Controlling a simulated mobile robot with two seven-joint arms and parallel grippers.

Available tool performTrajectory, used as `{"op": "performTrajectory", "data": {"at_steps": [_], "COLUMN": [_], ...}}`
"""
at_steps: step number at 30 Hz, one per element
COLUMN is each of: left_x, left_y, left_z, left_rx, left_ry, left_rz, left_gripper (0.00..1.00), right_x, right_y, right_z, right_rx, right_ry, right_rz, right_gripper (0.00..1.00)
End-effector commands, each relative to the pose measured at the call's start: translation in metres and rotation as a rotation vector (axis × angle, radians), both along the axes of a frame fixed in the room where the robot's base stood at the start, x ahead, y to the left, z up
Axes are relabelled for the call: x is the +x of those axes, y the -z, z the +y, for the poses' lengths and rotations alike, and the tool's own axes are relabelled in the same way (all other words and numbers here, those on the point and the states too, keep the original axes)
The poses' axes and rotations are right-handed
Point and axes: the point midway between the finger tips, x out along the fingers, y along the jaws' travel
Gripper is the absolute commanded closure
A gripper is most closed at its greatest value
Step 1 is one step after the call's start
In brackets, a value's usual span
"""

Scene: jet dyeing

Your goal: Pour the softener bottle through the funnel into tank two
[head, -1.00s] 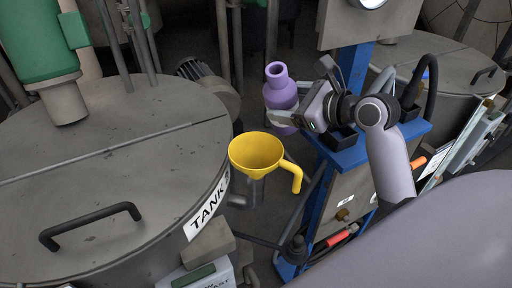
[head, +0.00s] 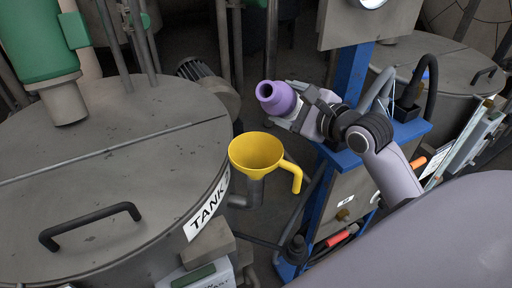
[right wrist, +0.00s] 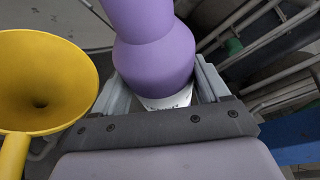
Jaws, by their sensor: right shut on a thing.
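A purple softener bottle (head: 277,97) is held by my right gripper (head: 303,112), with its open mouth tilted toward the left and the viewer. In the right wrist view the bottle (right wrist: 152,50) stands between the fingers of the gripper (right wrist: 165,90), which is shut on it; a white label edge shows below. A yellow funnel (head: 256,153) with a side handle sits in a grey pipe (head: 246,190) at the side of the tank (head: 110,160) labelled "TANK", its number partly unclear. The bottle is above and slightly right of the funnel, apart from it. The funnel (right wrist: 45,80) also shows left of the bottle. My left gripper is not in view.
A blue stand (head: 350,160) with a panel is right of the funnel, under my right arm. A black handle (head: 90,226) is on the tank lid. A green cylinder (head: 40,45) stands at the upper left. Another tank (head: 440,75) is at the back right.

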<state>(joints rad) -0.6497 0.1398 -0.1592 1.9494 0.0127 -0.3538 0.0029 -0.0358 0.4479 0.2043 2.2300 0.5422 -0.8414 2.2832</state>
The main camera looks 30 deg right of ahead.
Motion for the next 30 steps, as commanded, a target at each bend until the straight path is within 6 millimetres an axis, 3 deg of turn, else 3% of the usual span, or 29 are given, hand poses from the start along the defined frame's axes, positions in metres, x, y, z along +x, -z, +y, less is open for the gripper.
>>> {"op": "performTrajectory", "data": {"at_steps": [22,30], "left_x": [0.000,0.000], "left_y": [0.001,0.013], "left_z": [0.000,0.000], "left_rx": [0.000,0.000], "left_ry": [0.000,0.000], "left_rz": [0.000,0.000], "left_gripper": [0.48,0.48], "right_x": [0.002,0.003], "right_y": [0.001,0.007], "right_z": [-0.004,-0.005], "right_rx": [-0.089,-0.122], "right_ry": [-0.001,-0.001], "right_rz": [-0.048,-0.066], "right_gripper": [0.69,0.69]}}
